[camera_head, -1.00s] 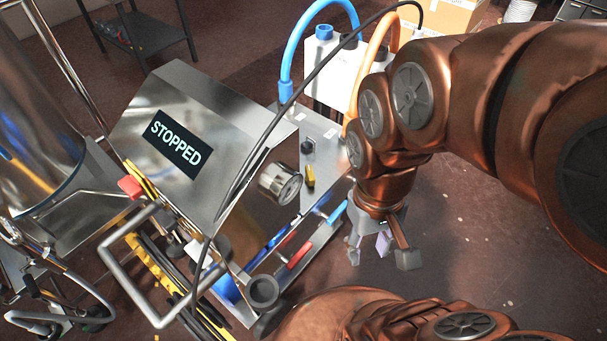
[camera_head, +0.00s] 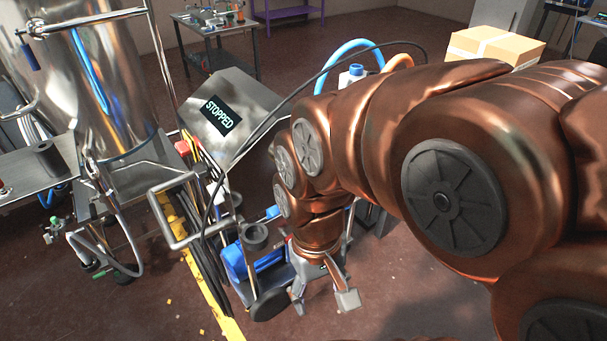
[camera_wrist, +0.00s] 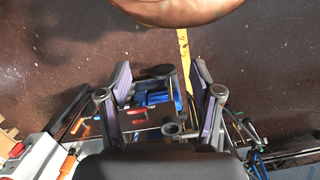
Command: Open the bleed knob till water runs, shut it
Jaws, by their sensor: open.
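The steel machine housing (camera_head: 258,97) with a lit "STOPPED" display (camera_head: 219,116) stands left of centre in the head view. I cannot make out the bleed knob; my arm covers much of the machine's right side. I see no running water. My gripper (camera_head: 322,288) points down with its fingers spread and empty, in front of the machine's lower right part. In the wrist view, my gripper (camera_wrist: 160,97) has its fingers apart. Blue parts (camera_wrist: 158,98) and a red part (camera_wrist: 133,112) low on the machine show between and beside them, apart from the fingers.
A bent tubular handle (camera_head: 176,243) and a yellow floor strip (camera_head: 228,327) lie left of my gripper. A tall steel vessel (camera_head: 105,85) stands at the left. Blue hose (camera_head: 340,52) and a black cable arch behind my arm. A cardboard box (camera_head: 497,45) is at the back right.

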